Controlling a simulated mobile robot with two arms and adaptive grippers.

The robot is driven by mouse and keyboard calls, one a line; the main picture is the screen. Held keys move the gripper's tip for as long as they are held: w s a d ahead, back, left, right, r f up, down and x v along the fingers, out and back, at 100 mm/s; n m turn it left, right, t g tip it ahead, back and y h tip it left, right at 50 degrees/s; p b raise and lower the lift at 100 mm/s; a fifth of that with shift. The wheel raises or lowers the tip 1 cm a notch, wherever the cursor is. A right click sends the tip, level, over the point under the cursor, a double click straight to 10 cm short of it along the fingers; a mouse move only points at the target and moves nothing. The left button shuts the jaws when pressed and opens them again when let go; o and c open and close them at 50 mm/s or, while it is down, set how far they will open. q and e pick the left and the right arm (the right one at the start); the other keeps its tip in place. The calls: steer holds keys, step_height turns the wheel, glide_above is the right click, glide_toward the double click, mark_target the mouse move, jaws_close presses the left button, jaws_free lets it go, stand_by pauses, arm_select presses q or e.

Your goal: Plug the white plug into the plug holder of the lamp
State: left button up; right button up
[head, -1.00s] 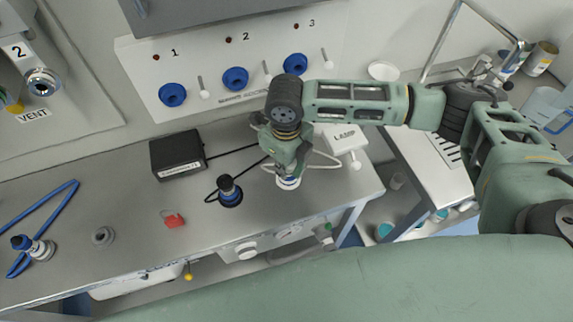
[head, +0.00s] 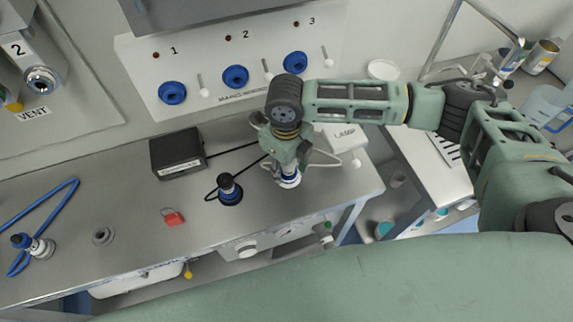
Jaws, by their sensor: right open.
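The white plug (head: 289,181), with a blue band, stands on the steel bench directly under my right gripper (head: 287,168). A white cord loops from beside it toward the white box marked LAMP (head: 344,137). My right gripper points down, with its open fingers around or just above the plug's top; the fingers hide that part, so contact cannot be told. Three blue sockets are on the wall panel: number 1 (head: 172,93), number 2 (head: 236,77) and number 3 (head: 295,63). Which one is the lamp's plug holder cannot be told. My left gripper is out of view.
A black plug (head: 230,190) stands left of the white plug, its cord leading toward a black box (head: 178,154). The bench front is mostly clear.

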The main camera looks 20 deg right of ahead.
steer(key=shift+r, duration=0.1)
step_height(320, 180, up, 12)
steer(key=shift+f, duration=0.1)
stand_by(0.6)
